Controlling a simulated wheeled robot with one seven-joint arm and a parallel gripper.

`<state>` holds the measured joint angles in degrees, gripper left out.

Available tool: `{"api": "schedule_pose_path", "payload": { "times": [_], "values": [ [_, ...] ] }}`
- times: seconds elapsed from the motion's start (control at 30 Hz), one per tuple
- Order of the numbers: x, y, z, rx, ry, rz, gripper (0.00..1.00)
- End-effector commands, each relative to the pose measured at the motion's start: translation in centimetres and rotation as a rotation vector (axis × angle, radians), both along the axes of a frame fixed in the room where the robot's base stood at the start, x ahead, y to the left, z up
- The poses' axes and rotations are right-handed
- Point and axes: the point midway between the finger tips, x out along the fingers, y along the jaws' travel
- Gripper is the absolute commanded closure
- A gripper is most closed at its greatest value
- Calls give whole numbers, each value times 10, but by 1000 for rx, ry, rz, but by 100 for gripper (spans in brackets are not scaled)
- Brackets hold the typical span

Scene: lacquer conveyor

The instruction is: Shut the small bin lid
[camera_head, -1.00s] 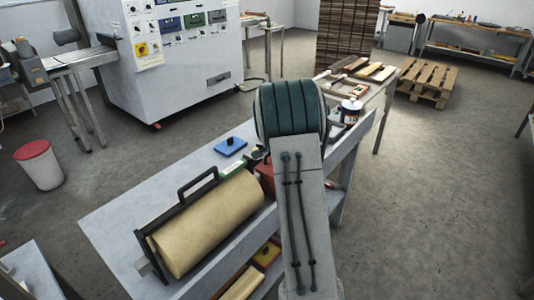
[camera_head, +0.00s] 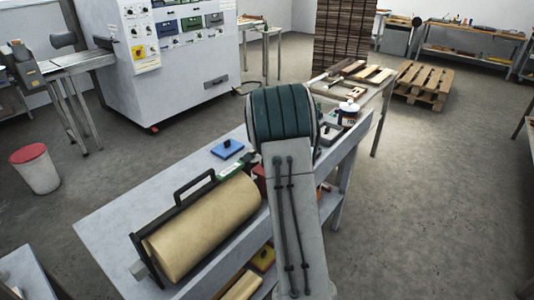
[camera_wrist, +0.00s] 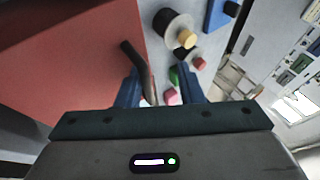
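A red box-like thing (camera_head: 260,180), probably the small bin, stands on the grey bench, mostly hidden behind my arm in the head view. In the wrist view a broad flat red panel (camera_wrist: 75,55) fills the upper left, with a dark bar-like handle (camera_wrist: 138,68) at its right edge. I cannot tell how far the lid is open. My gripper (camera_wrist: 158,92) has its two blue fingers apart, and the handle's lower end shows between them. Contact with the handle cannot be made out. The head view hides my gripper behind my arm.
The grey bench (camera_head: 105,222) also holds a brown roll in a black frame (camera_head: 205,225), a blue block (camera_head: 227,149) and small items. A white bin with a red lid (camera_head: 28,153) stands on the floor at left. Open floor (camera_head: 440,190) lies at right.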

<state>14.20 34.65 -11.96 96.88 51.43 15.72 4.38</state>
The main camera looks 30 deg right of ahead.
Motion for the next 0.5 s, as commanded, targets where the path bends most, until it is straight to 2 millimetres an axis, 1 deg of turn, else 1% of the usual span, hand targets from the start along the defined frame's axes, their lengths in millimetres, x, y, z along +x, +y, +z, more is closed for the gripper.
{"api": "schedule_pose_path", "payload": {
  "times": [0.5],
  "values": [
    [-2,-5,1,-4,0,-6,69]
  ]
}}
